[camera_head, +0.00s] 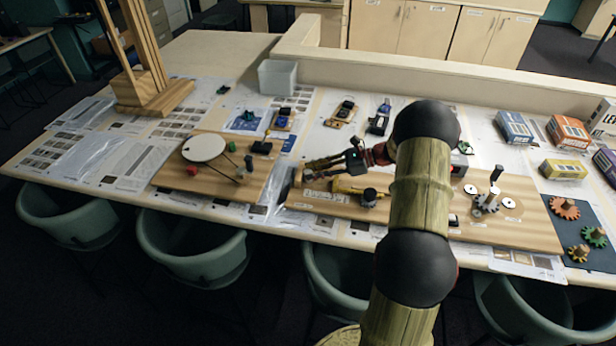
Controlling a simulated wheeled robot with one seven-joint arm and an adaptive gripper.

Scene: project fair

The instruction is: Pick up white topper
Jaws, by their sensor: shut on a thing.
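My gripper (310,171) is over the middle wooden board (325,206), its fingers pointing left. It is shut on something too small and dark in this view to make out. I cannot tell whether that is the white topper. A flat white disc (203,147) lies on the left wooden board (172,178), apart from my gripper. Smaller white round pieces (470,189) sit on the right wooden board (530,232). My arm hides part of the table between the middle and right boards.
A grey bin (277,77) stands at the back, near a tall wooden frame (150,90) on the left. Small boxes (513,127) and coloured gears (564,207) are at the right. Green chairs (190,247) line the front edge.

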